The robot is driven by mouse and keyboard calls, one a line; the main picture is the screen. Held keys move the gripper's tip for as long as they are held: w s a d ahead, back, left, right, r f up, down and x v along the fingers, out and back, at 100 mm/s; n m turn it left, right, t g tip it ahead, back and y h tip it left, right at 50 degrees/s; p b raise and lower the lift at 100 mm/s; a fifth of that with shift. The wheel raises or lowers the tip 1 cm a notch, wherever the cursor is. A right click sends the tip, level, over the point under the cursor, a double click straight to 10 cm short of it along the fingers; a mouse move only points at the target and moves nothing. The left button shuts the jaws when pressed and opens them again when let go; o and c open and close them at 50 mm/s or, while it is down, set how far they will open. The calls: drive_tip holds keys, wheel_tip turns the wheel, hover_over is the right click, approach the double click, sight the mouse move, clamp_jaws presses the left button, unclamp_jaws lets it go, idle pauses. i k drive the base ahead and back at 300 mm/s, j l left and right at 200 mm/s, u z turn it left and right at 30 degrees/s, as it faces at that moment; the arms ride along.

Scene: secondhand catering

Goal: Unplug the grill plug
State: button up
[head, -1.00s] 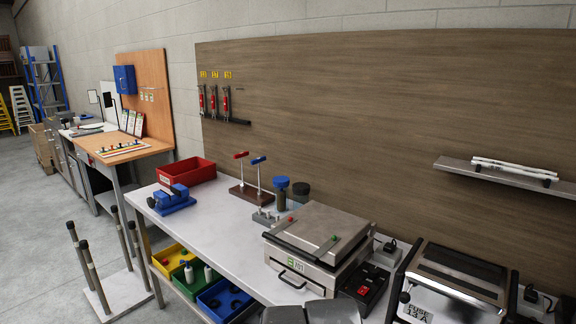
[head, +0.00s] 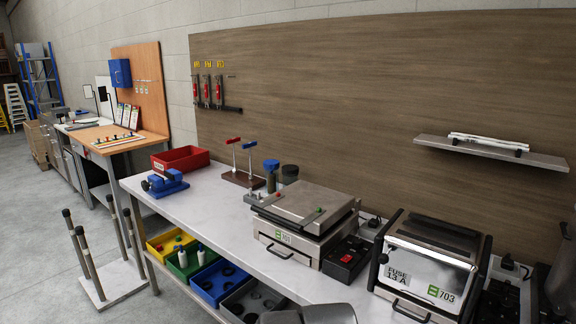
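Another black plug (head: 507,262) shows behind that one, at a white socket. I cannot tell from the cords which plug belongs to which appliance. My gripper is not in view; only grey parts of my own body show at the bottom edge.
A black box with a red switch (head: 346,258) stands between the appliances. A red bin (head: 183,158), blue vise (head: 164,183) and lever stand (head: 240,178) are farther left. A wall shelf (head: 490,151) overhangs the right. The bench (head: 215,203) has clear room at its front left.

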sight(373, 222)
drive_tip(key=i+j+z, duration=0.15)
drive_tip(key=i, duration=0.25)
drive_tip(key=i+j+z, duration=0.15)
drive_tip(key=i, duration=0.25)
drive_tip(key=i+j+z, duration=0.15)
drive_tip(key=i+j, duration=0.15)
drive_tip(key=i, duration=0.05)
